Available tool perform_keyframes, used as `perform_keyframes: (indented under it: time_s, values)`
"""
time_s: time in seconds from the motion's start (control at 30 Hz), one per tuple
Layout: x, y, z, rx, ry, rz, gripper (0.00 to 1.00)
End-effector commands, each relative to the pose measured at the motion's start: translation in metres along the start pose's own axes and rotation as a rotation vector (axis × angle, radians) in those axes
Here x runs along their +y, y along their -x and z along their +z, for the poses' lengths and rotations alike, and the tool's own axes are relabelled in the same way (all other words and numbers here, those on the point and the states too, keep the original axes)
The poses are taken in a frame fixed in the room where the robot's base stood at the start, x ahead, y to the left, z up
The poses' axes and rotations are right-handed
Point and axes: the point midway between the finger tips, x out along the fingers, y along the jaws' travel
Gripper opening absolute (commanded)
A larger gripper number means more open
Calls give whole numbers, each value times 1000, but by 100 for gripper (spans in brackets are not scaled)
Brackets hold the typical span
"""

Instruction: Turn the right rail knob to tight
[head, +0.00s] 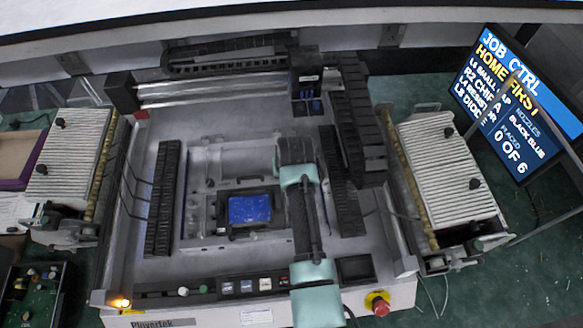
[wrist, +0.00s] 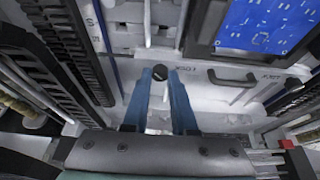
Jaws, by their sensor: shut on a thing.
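The right rail knob (wrist: 160,72) is a small dark knob on the pale rail in the wrist view. The two blue fingertips of my gripper (wrist: 161,84) are closed in on either side of it. Upside-down lettering is printed on the rail beside the knob; I cannot tell the knob's turned position. In the head view my gripper (head: 296,152) reaches over the machine, right of the blue circuit board (head: 250,209), and my arm hides the right knob and the fingertips. The board also shows at the upper right of the wrist view (wrist: 265,25).
Ribbed feeder banks (head: 447,172) stand at both sides. A screen (head: 512,105) is at right, a red stop button (head: 380,308) in front.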

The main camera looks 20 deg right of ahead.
Motion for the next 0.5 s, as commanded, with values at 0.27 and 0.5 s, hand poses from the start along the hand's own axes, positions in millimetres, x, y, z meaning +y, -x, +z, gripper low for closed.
perform_keyframes:
  time_s: [0.27, 0.5]
  values:
    - [-4, 0, -1, 1, -240, 100, 0]
    - [-6, -2, -2, 2, -452, 187, 0]
